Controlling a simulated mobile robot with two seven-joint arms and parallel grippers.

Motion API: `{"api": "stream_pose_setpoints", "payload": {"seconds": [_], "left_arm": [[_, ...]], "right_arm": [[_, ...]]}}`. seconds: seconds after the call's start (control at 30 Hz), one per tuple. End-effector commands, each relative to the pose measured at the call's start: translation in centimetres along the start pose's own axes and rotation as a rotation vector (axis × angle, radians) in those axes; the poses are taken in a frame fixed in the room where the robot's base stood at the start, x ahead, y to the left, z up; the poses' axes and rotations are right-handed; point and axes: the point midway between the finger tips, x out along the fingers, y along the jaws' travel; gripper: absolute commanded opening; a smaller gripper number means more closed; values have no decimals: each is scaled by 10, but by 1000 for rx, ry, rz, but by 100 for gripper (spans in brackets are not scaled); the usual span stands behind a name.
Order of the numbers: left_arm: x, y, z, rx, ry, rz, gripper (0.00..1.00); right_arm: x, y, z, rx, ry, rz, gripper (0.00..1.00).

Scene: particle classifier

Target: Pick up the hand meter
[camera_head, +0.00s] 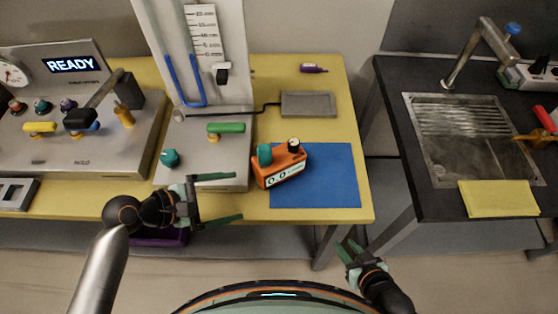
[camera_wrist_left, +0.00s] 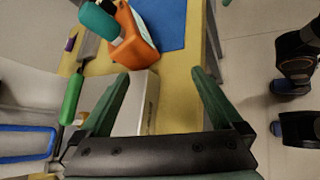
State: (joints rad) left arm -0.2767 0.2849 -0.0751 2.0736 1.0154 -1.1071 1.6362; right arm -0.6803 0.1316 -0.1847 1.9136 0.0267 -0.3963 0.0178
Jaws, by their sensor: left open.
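The hand meter (camera_head: 280,170) is an orange box with a teal knob, a black-and-white knob and a display that reads about 0.0. It stands at the left edge of a blue mat (camera_head: 335,185) on the yellow table. My left gripper (camera_head: 240,197) is open and empty, to the left of the meter and apart from it, near the table's front edge. In the left wrist view the meter (camera_wrist_left: 132,42) shows at the top, beyond the open fingers (camera_wrist_left: 165,95). My right gripper (camera_head: 350,250) is low in front of the gap between the tables; its fingers look apart.
A grey apparatus with a green handle (camera_head: 226,128) and a teal knob (camera_head: 170,158) stands left of the meter. A grey pad (camera_head: 308,104) lies behind the meter. A dark counter with a sink (camera_head: 470,140) and a yellow cloth (camera_head: 497,198) is at right. The mat's right part is clear.

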Motion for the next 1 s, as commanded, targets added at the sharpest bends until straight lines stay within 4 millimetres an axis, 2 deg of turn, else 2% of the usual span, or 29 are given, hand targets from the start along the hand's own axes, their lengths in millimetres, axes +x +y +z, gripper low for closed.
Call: {"api": "stream_pose_setpoints", "payload": {"seconds": [0.13, 0.3, 0.43, 0.7, 1.0], "left_arm": [[-3, 27, 11, -319, -109, 34, 100], [-6, 42, 17, -520, -181, 41, 100], [5, 46, 21, -556, -197, 41, 100], [52, 50, 28, -553, -195, 40, 100], [79, 54, 33, -551, -195, 40, 100]], "right_arm": [[-1, 0, -3, 0, 4, 0, 32], [-2, 0, -4, 0, 5, 0, 32], [-1, 0, -3, 0, 5, 0, 32], [1, 0, -2, 0, 6, 0, 32], [2, 0, 0, 0, 6, 1, 32]]}}
